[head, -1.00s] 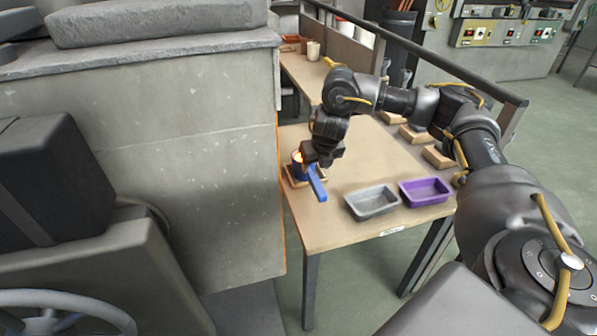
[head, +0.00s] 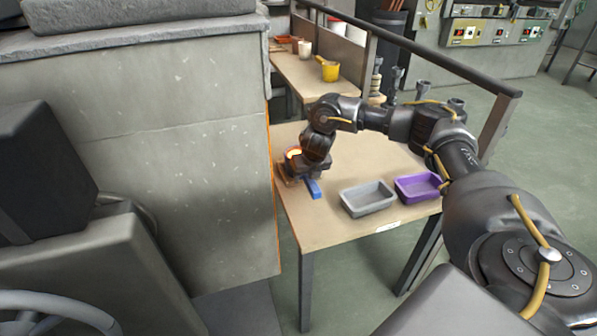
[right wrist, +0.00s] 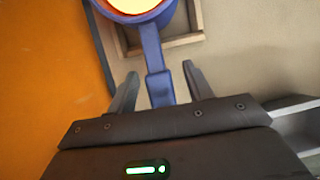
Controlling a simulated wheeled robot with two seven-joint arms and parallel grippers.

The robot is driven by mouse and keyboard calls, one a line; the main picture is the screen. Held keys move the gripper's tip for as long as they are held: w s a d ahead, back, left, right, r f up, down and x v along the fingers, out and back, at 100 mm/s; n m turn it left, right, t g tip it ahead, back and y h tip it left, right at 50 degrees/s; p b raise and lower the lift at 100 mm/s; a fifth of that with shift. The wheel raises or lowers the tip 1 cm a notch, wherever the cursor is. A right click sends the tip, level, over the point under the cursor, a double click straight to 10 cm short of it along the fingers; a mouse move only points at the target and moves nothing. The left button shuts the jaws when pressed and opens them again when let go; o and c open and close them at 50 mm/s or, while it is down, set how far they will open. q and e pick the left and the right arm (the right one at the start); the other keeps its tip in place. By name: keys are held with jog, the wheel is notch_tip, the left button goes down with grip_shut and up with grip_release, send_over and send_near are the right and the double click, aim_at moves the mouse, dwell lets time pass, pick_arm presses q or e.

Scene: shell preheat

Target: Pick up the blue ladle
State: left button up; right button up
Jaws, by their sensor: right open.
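The blue ladle (head: 314,189) sits at the left edge of the wooden table, its handle pointing toward the front. Its bowl, full of glowing orange-yellow contents, is partly hidden by my gripper in the head view. In the right wrist view the ladle's bowl rests in a square wooden frame, and the blue handle (right wrist: 154,58) runs down between my fingers. My right gripper (right wrist: 160,70) is open, one finger on each side of the handle, with gaps visible on both sides. In the head view my right gripper (head: 311,170) is low over the ladle. My left gripper is not in view.
A grey tray (head: 367,198) and a purple tray (head: 418,186) stand to the right of the ladle. A concrete block wall (head: 180,190) with an orange edge is close on the left. The table's middle is clear.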

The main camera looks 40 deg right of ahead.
jog(key=shift+w+f, duration=0.15)
jog(key=shift+f, duration=0.3)
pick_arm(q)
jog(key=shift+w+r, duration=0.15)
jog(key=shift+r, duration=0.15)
pick_arm(e)
grip_shut()
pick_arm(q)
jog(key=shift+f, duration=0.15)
pick_arm(e)
jog(key=shift+w, duration=0.1)
jog(key=shift+r, duration=0.15)
